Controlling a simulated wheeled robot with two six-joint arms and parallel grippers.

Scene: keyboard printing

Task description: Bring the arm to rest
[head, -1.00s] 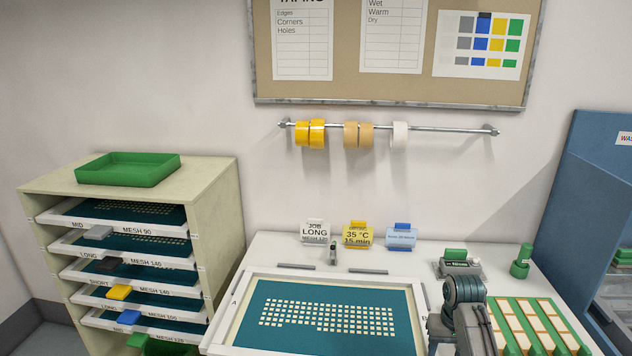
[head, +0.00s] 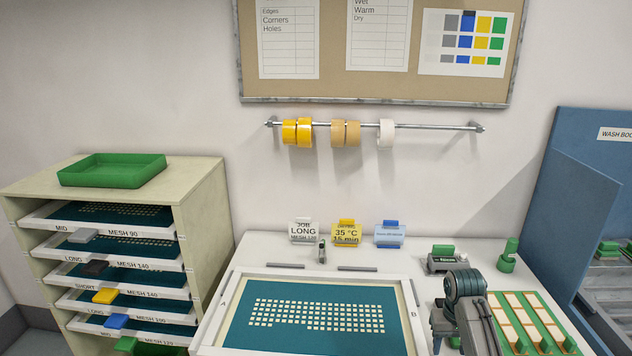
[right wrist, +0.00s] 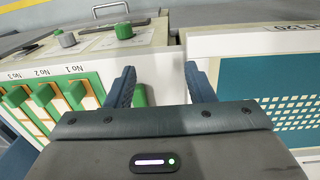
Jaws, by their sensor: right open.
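My right arm (head: 466,288) stands upright at the bottom right of the head view, between the large screen frame and the green-and-cream rack. My right gripper (right wrist: 160,86) shows in the right wrist view with its two blue fingers apart. A small green piece shows between the fingers, close to the left one; I cannot tell whether they touch. In the head view the right gripper (head: 441,322) is small and partly hidden by my arm. My left gripper is not in view.
The screen frame (head: 222,318) lies on the white worktop (head: 270,246). The green-and-cream rack (head: 530,325) is to its right. A shelf unit (head: 208,185) with several screens and a green tray (head: 112,170) stands left. A blue booth (head: 580,150) stands right.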

